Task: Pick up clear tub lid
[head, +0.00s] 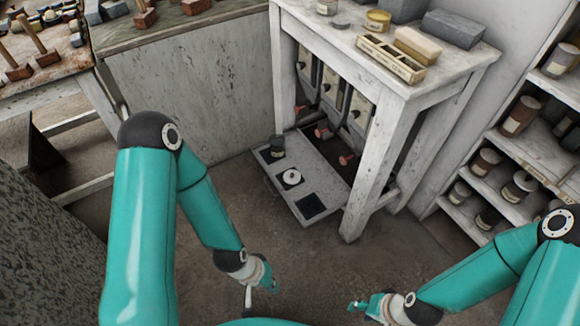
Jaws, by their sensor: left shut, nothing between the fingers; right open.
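I cannot make out a clear tub lid for certain. A round white disc (291,178) with a dark centre lies on the low pull-out board (275,184) under the white table; I cannot tell whether it is the lid. My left gripper (256,292) is shut and empty, low over the floor in front of the board and apart from it. My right gripper (358,306) is open and empty, further right over the floor, apart from any object.
The white table (408,96) carries a yellow tin (378,20), a divided wooden box (390,59) and blocks. A shelf of jars (515,150) stands at right. Floor between is clear.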

